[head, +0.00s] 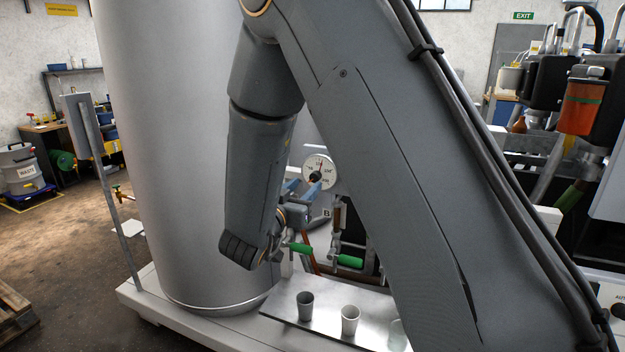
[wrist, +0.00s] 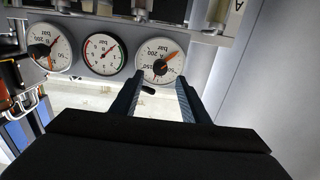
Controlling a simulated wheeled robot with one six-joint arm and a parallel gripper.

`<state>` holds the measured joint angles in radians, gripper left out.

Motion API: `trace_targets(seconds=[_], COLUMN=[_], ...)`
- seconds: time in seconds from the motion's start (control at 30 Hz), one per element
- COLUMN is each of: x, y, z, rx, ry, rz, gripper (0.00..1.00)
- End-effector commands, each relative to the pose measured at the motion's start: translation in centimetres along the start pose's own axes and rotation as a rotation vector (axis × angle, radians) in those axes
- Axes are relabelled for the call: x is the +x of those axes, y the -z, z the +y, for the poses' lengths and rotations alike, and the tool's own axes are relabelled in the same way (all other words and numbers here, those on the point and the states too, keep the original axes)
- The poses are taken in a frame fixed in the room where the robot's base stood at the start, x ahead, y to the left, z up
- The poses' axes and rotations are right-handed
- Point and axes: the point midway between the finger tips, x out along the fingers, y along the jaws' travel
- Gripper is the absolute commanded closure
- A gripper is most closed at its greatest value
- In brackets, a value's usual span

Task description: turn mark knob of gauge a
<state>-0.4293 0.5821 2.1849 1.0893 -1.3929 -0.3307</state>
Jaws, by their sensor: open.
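Gauge A (wrist: 160,60) is a round white dial with an orange pointer, upside down in the wrist view. My gripper (wrist: 161,84) is open, its two fingers reaching toward the lower part of this dial. A small dark piece (wrist: 148,89) shows between the fingers, near the left one; I cannot tell if it is the mark knob. In the head view my gripper (head: 305,186) is small and partly hidden by my arm, close in front of a white gauge dial (head: 319,168) whose letter I cannot read.
Gauge B (wrist: 48,50) and a smaller green-and-red gauge (wrist: 103,54) sit beside gauge A. Green-handled valves (head: 349,261) are below my gripper. Cups (head: 350,320) stand on a metal shelf. A large grey drum (head: 170,150) stands close at left.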

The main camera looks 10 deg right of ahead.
Motion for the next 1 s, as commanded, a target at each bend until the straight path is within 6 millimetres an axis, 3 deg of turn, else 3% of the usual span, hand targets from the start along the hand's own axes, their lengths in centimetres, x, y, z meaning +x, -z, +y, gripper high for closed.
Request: trace_targets(seconds=[0.2,0.4,0.77,1.0], x=[3.6,5.7,6.3,6.3], y=[0.1,0.0,0.0,0.0], z=[0.1,0.0,0.0,0.0], rx=[0.0,0.001,0.0,0.001], ry=[-0.002,0.001,0.002,0.002], rz=[-0.001,-0.002,-0.002,-0.002], gripper=[0.59,0.59,0.59,0.97])
